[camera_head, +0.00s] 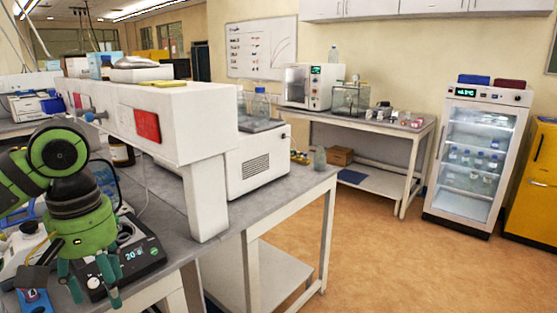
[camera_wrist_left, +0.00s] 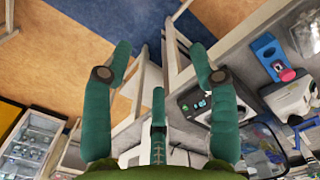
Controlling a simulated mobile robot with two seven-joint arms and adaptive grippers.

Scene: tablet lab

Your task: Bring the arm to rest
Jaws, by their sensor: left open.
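My left arm is green and dark grey and comes in from the left edge of the head view. My left gripper (camera_head: 92,288) hangs with its teal fingers pointing down, at the front edge of the near bench (camera_head: 180,240). In the left wrist view my left gripper (camera_wrist_left: 162,60) has its fingers spread wide with nothing between them. Bench legs and floor show beyond the fingers. My right gripper is in neither view.
A black device with a lit display (camera_head: 138,255) stands on the bench right beside the fingers. A blue item (camera_head: 34,300) lies to their left. A white shelf unit (camera_head: 180,120) rises behind. Open floor (camera_head: 380,260) lies to the right, before a glass-door fridge (camera_head: 478,160).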

